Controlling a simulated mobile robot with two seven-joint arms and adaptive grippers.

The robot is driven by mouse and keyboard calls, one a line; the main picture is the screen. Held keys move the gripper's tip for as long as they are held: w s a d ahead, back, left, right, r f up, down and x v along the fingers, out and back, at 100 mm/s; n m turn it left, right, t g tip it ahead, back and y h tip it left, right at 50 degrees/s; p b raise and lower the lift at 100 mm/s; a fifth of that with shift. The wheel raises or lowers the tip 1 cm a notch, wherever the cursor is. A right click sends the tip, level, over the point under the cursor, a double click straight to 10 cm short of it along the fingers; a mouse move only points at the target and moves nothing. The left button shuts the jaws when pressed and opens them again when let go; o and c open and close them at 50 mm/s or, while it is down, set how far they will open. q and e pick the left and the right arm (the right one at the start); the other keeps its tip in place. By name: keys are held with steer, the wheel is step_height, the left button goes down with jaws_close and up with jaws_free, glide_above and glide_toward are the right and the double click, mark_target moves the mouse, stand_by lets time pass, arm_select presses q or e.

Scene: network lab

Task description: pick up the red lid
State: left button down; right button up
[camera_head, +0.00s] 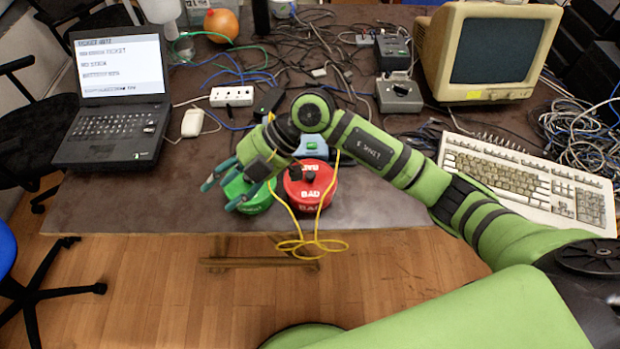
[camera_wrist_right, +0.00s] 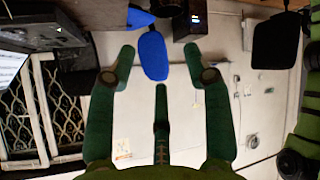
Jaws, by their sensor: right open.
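The red lid (camera_head: 312,196), marked "BAD", sits near the front edge of the table, with dark items on top of it. A green lid (camera_head: 257,204) sits just left of it, partly covered by my right gripper. My right gripper (camera_head: 220,187) is over the left side of the green lid, left of the red lid, with its fingers pointing left. Its fingers also show spread and empty in the right wrist view (camera_wrist_right: 160,95), where neither lid can be seen. My left gripper is not in view.
A laptop (camera_head: 112,115) stands at the left, a beige monitor (camera_head: 480,55) and keyboard (camera_head: 525,180) at the right. Tangled cables (camera_head: 310,45) cover the back of the table. A yellow cable (camera_head: 300,246) hangs over the front edge beside the lids. The table's front left is clear.

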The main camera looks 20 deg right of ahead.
steer(key=w+d+f+m+h, duration=0.2)
steer(key=w+d+f+h, duration=0.15)
steer(key=d+h, duration=0.45)
steer(key=m+h, duration=0.2)
steer(key=m, duration=0.1)
glide_above(310, 174)
steer(key=shift+s+t, duration=0.15)
steer(key=shift+t, duration=0.15)
steer(key=shift+d+f, duration=0.2)
steer(key=shift+f, duration=0.05)
step_height(310, 174, down, 5)
steer(key=shift+a+f+p, duration=0.15)
steer(key=shift+f+p, duration=0.05)
steer(key=shift+p, duration=0.95)
steer(key=shift+f, duration=0.5)
jaws_close()
